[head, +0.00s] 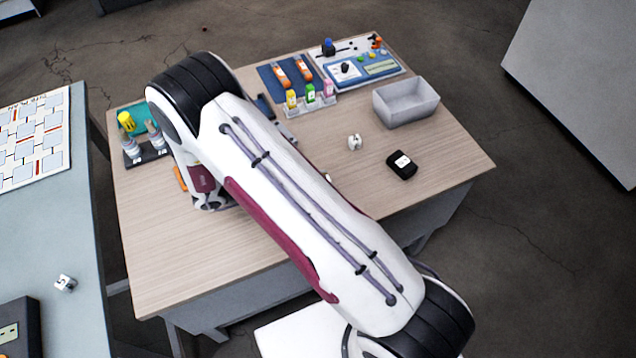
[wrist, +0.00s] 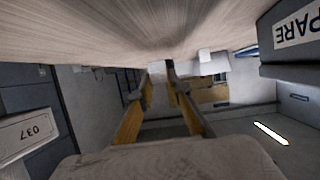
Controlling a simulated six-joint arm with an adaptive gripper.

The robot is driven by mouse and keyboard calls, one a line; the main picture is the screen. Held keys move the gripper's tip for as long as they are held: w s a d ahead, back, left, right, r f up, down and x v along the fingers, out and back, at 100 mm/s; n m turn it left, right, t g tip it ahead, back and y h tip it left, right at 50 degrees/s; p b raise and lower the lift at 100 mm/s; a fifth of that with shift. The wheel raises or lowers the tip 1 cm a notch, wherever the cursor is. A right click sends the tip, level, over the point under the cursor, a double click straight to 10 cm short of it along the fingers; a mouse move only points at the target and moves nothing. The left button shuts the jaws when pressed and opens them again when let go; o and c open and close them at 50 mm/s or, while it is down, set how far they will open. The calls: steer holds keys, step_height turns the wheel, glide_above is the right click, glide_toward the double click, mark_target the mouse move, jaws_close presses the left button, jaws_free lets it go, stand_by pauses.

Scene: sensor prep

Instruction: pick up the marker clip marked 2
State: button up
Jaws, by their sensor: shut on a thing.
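My gripper (wrist: 160,75) shows its two orange-yellow fingers in the wrist view, with the wood-grain table surface close above them in the picture. The fingers are shut on a small pale piece (wrist: 158,93), mostly hidden between them. No number can be read on it, so I cannot tell whether it is the marker clip marked 2. In the head view my arm hides most of the gripper area. A small white clip-like piece (head: 354,142) stands on the wooden table right of my arm. Another white piece (head: 65,283) with dark marks lies on the left table.
A grey open bin (head: 406,103) and a black box (head: 402,165) stand on the right of the wooden table. Coloured bottles (head: 311,94), a blue mat (head: 273,82) and an instrument board (head: 352,66) fill its back. A dark rack (head: 146,153) stands at left. The front left is clear.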

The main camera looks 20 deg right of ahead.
step_height(320, 180, up, 8)
stand_by(0.5)
